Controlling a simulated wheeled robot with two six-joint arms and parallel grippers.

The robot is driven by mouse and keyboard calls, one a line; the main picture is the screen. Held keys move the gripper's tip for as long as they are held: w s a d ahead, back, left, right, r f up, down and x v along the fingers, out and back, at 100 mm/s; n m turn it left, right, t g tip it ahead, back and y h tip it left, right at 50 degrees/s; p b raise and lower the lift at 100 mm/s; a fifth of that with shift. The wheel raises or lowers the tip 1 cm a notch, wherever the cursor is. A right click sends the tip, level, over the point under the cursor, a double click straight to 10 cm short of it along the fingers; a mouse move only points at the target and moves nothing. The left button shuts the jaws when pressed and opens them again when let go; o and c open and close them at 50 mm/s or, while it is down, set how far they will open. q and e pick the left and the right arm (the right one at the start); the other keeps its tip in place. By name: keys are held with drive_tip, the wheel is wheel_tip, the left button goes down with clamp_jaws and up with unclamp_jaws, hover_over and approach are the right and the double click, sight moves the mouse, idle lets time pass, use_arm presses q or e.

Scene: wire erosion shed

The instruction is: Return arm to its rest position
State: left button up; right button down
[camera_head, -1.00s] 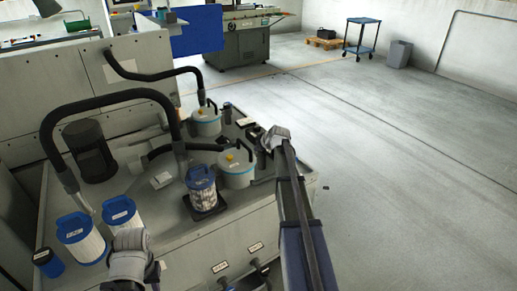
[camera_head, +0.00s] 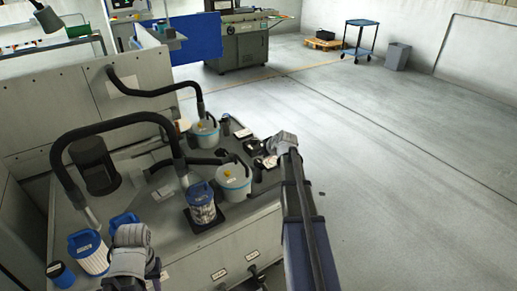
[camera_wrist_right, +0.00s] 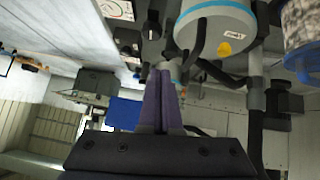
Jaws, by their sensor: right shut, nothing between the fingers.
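My right arm (camera_head: 303,225) comes up from the bottom in the head view, and its grey wrist (camera_head: 281,143) is at the right rear edge of the bench (camera_head: 232,238). My right gripper (camera_wrist_right: 161,78) shows in the wrist view with its two purple fingers pressed together and nothing between them. In the head view its fingers are hard to make out behind the wrist. My left arm (camera_head: 131,256) is low in the head view over the bench's front left. Its fingers are not clear there.
On the bench stand two lidded pots (camera_head: 232,182) with hoses, a blue-capped filter (camera_head: 201,202) on a dark pad, white filters (camera_head: 87,250) and a black motor (camera_head: 94,165). Open floor (camera_head: 400,170) lies to the right. A blue trolley (camera_head: 361,38) is far back.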

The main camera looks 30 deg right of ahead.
drive_tip(key=shift+s+r, duration=0.35)
drive_tip(key=s+a+f+n+g+y+p, duration=0.15)
drive_tip(key=s+a, duration=0.25)
drive_tip(key=a, duration=0.9)
drive_tip(key=s+a+f+g+y+p, duration=0.1)
drive_tip(key=s+a+g, duration=0.25)
drive_tip(key=a, duration=0.85)
drive_tip(key=s+a+g+h+p, duration=0.1)
drive_tip(key=s+a+g, duration=0.1)
drive_tip(key=s+a, duration=0.6)
drive_tip(key=s+a+n+g+h, duration=0.1)
drive_tip(key=s+a+g+h, duration=0.1)
drive_tip(key=s+a, duration=0.6)
drive_tip(key=s, duration=0.4)
drive_tip(key=shift+s+p, duration=0.4)
